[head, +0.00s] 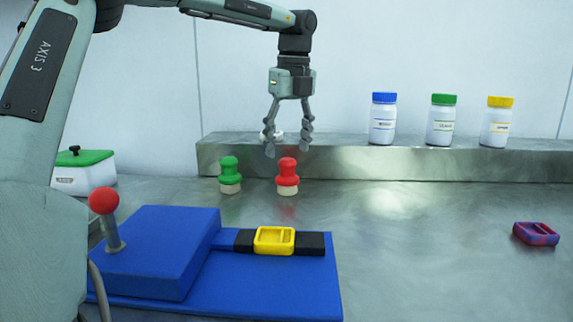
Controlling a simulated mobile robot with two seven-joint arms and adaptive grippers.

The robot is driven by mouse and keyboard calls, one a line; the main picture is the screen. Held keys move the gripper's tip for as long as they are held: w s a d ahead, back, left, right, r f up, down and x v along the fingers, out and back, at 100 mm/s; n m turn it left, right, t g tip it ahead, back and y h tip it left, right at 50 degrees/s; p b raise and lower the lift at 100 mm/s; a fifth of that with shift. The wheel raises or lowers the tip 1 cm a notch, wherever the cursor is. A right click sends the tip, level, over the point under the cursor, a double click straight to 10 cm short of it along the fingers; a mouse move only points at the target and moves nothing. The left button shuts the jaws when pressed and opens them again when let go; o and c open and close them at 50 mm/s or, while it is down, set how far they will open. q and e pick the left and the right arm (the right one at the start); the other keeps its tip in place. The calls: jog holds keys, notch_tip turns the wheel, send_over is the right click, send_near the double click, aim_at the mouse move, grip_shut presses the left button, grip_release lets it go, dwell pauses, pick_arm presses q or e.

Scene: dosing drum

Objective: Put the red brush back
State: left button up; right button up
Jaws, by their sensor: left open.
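The red brush (287,176) stands upright on the metal table, bristles down, in front of the raised ledge. A green brush (230,176) stands upright to its left. My left gripper (288,150) points down with its fingers apart, just above the red brush in the picture. Whether the fingertips are level with its knob or behind it I cannot tell. My right gripper is not in view.
A blue base (318,290) with a raised block, a red-knobbed lever (104,202) and a yellow frame (274,241) sits in front. Bottles with blue (383,120), green (441,122) and yellow (497,124) lids stand on the ledge. A purple-red frame (536,234) lies right. A green-lidded box (84,172) is left.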

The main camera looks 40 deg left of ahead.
pick_arm(q)
jog(key=r, duration=0.4)
jog(key=shift+d+r, duration=0.25)
jog(key=shift+d, duration=0.05)
jog(key=shift+s, duration=0.1)
